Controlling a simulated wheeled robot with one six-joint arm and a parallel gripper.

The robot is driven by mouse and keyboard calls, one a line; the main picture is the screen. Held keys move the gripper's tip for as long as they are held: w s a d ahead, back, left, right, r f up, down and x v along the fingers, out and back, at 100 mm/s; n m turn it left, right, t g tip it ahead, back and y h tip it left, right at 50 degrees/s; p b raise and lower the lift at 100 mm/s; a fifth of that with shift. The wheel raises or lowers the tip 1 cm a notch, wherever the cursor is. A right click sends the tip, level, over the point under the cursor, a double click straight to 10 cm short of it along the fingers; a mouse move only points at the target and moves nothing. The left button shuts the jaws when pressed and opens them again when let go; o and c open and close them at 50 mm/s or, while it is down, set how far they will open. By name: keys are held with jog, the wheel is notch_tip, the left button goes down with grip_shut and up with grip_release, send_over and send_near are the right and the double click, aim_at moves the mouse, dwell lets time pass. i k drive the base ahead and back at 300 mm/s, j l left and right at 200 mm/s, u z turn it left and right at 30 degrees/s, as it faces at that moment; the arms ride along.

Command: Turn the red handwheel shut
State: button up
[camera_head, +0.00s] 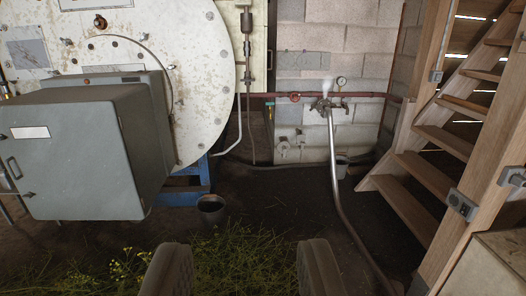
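A small red round part (295,97), which looks like the red handwheel, sits on the red pipe along the block wall. It is too small to tell how far it is turned. Just right of it a metal valve fitting (325,104) has a pale plume like steam above it and a grey hose hanging down. My gripper (243,262) shows as two dark padded fingers at the bottom edge. They are wide apart with nothing between them but grass behind. It is well short of the wall and the wheel.
A large pale round vessel (190,60) and a grey cabinet (70,155) stand at left. Wooden stairs (425,180) rise at right. The hose (345,215) crosses the dark floor. A gauge (342,82) is above the pipe.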

aim_at(295, 98)
jog(key=i+j+z, duration=0.15)
jog(key=i, duration=1.55)
jog(key=i+l+z, duration=0.1)
jog(key=i+z, duration=0.2)
jog(key=i, duration=0.5)
jog(key=i+j+z, duration=0.1)
jog(key=i+z, duration=0.25)
jog(key=i, duration=0.45)
jog(key=i+l+u, duration=0.1)
jog(key=i, duration=0.3)
jog(key=i+l+u, duration=0.1)
jog(key=i+l, duration=0.15)
jog(key=i, duration=0.15)
jog(key=i+l+u, duration=0.1)
jog(key=i+l, duration=0.15)
jog(key=i, duration=0.1)
